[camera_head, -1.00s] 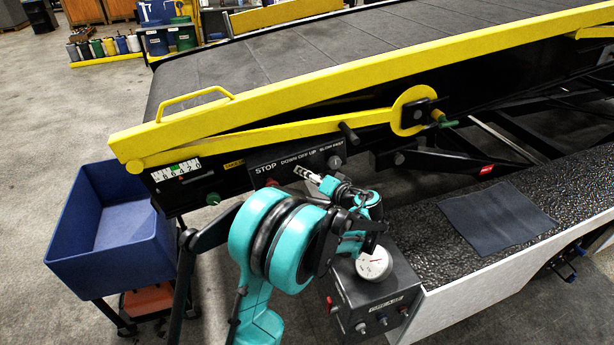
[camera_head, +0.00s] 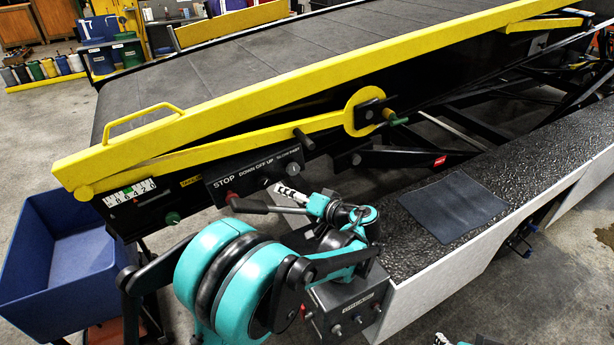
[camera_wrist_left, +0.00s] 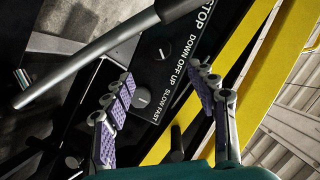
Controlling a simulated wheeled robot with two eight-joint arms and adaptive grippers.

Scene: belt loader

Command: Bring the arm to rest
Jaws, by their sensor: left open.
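My left arm, teal and black, comes up from the bottom in the head view. Its gripper (camera_head: 290,194) is in front of the loader's black control panel (camera_head: 255,172), which is marked STOP, DOWN OFF UP and SLOW FAST. In the left wrist view the left gripper (camera_wrist_left: 160,84) has its two purple-padded fingers spread, with nothing between them. The panel's knobs (camera_wrist_left: 142,98) show behind the fingers, apart from them. A small part of my right gripper (camera_head: 448,341) shows at the bottom edge of the head view; its jaws cannot be made out.
A dark lever (camera_head: 252,207) lies close to the left gripper; it crosses the left wrist view (camera_wrist_left: 85,60). A yellow rail (camera_head: 240,95) runs above the panel. A grey box (camera_head: 345,308) is below the arm. A blue bin (camera_head: 40,285) stands at left.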

